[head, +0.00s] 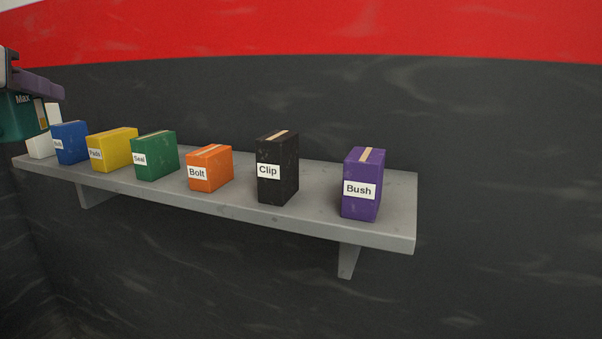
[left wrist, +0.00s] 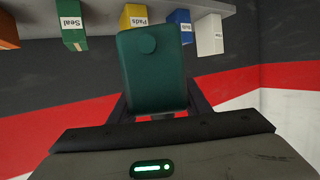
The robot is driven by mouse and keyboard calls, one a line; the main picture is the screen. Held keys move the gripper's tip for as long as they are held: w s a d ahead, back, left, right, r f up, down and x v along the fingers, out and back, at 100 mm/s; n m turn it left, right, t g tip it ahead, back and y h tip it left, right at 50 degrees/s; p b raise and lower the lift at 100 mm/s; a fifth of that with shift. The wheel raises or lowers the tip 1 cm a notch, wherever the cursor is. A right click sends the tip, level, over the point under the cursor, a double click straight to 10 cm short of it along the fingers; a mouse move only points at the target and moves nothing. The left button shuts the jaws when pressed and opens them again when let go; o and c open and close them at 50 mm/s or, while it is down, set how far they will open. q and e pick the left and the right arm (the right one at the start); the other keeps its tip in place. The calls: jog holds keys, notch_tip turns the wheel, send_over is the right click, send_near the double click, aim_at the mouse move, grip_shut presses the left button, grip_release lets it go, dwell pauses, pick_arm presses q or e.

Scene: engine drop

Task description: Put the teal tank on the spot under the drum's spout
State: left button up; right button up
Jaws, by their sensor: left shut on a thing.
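The teal tank (head: 18,120) is at the far left edge of the head view, partly cut off, with "Max" on its side. My left gripper (head: 35,84) shows above it and is shut on it. In the left wrist view the teal tank (left wrist: 152,75) fills the middle, with a round cap facing the camera. The dark fingers of my left gripper (left wrist: 157,106) show on both sides of it. The drum, its spout and the spot under it are in neither view. My right gripper is not in view.
A grey wall shelf (head: 397,205) carries several labelled boxes: white (head: 40,146), blue (head: 71,143), yellow (head: 115,148), green (head: 158,155), orange (head: 213,166), black (head: 280,185) and purple (head: 362,205). The tank overlaps the shelf's left end in the head view. The wall right of the shelf is bare.

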pick_arm(q)
jog(key=shift+s+a+r, duration=0.1)
jog(key=shift+s+a, duration=0.2)
jog(key=shift+a, duration=0.5)
jog(key=s+d+f+m+g+h, duration=0.1)
jog(key=d+f+m+h, duration=0.35)
jog(key=f, duration=0.75)
jog(key=s+d+f+m+g+h, duration=0.1)
jog(key=d+f+m+h, duration=0.3)
jog(key=f, duration=0.8)
jog(key=s+d+f+m+g+h, duration=0.3)
jog(key=s+d+f, duration=0.1)
jog(key=s+f, duration=0.3)
jog(key=s+d+f+m+g+h, duration=0.3)
jog(key=s+f+h, duration=0.1)
jog(key=s+f, duration=0.25)
jog(key=d+n+t+y, duration=0.1)
jog(key=d+t, duration=0.1)
jog(key=d, duration=0.5)
jog(key=shift+s+r, duration=0.2)
jog(key=shift+s, duration=0.1)
jog(key=shift+d+n, duration=0.1)
jog(key=shift+n, duration=0.25)
